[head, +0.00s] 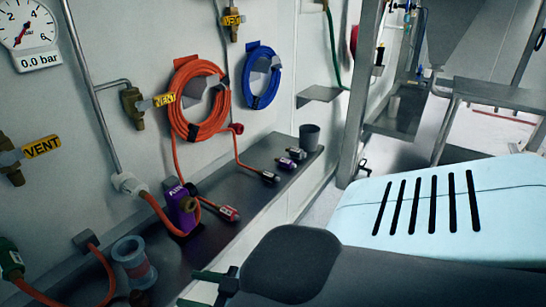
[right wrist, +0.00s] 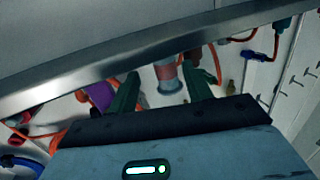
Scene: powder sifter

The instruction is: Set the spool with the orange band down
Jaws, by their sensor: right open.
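The spool (head: 134,265) has pale blue-grey flanges and a reddish-orange band round its middle. It stands roughly upright near the left end of the dark metal shelf (head: 235,232) in the head view. My right gripper (head: 197,289) is to the right of the spool, with its green fingers apart and pointing towards it. In the right wrist view the spool (right wrist: 168,78) appears between and beyond the spread fingers of the right gripper (right wrist: 160,88). I see no finger contact with it. The spool's underside is hidden. My left gripper is out of view.
A purple block (head: 183,212) with an orange hose stands behind the spool on the shelf. A red-labelled connector (head: 229,213) lies beside it. A grey cup (head: 309,137) stands at the shelf's far end. Coiled orange (head: 198,100) and blue (head: 261,77) hoses hang on the wall.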

